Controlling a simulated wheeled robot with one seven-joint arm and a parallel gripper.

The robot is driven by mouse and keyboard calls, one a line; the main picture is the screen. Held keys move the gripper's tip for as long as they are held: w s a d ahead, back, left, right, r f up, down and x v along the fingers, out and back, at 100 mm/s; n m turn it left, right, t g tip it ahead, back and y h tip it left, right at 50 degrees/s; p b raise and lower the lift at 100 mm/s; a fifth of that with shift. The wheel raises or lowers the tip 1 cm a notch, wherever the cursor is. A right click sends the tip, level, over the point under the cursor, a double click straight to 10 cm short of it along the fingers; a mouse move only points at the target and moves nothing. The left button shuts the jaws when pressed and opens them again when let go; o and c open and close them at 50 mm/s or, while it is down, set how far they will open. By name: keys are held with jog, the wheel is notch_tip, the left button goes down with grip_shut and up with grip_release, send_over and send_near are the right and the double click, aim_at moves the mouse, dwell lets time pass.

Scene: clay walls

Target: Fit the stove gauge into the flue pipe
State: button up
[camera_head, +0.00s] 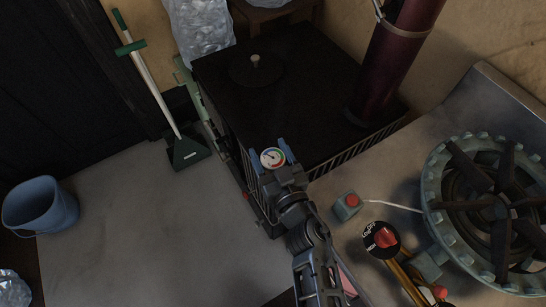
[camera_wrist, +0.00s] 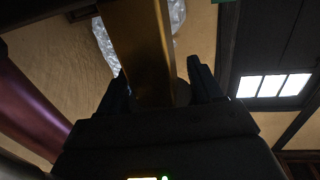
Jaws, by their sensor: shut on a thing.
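The stove gauge (camera_head: 273,157), a small round white dial with coloured bands and a dark needle, is between the blue fingers of my gripper (camera_head: 269,146) in the head view. My gripper is shut on it, above the near edge of the black stove. In the wrist view, a brass-coloured part (camera_wrist: 140,45) extends up from between the dark fingers of my gripper (camera_wrist: 158,72); the dial face does not show there. The dark red flue pipe (camera_head: 397,50) rises from the stove's right rear, apart from the gauge. It also shows at left in the wrist view (camera_wrist: 30,110). I cannot make out its hole.
The black stove (camera_head: 300,75) has a knobbed lid on top. A dustpan (camera_head: 188,152) and blue bucket (camera_head: 40,207) stand left; floor between is clear.

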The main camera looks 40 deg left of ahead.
jog(key=shift+c, duration=1.2)
notch_tip(320, 180, up, 10)
jog(key=p, duration=0.7)
jog(key=shift+r, duration=0.15)
notch_tip(320, 180, up, 10)
jog(key=shift+p, duration=0.4)
dwell(0.3)
